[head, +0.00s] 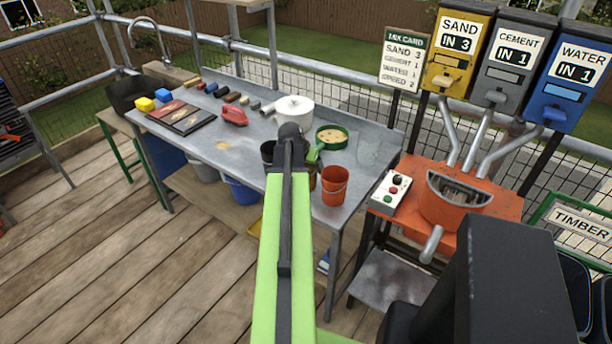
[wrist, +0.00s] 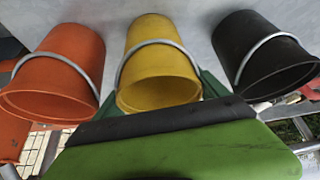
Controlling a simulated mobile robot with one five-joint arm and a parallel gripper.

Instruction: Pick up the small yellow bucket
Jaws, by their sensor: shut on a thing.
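The small yellow bucket (wrist: 158,70) is in the middle of the wrist view, with a grey wire handle across it. My gripper (wrist: 160,94) is shut on it, with dark green finger parts showing at both sides of the bucket. An orange bucket (wrist: 58,68) is to its left and a black bucket (wrist: 262,55) to its right, both apart from it. In the head view my arm hides the yellow bucket, between the black bucket (head: 267,152) and the orange bucket (head: 334,185). I cannot tell whether the yellow bucket touches the bench.
An orange mixer (head: 455,205) stands at the right under the sand, cement and water dispensers. The wooden deck at left is clear.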

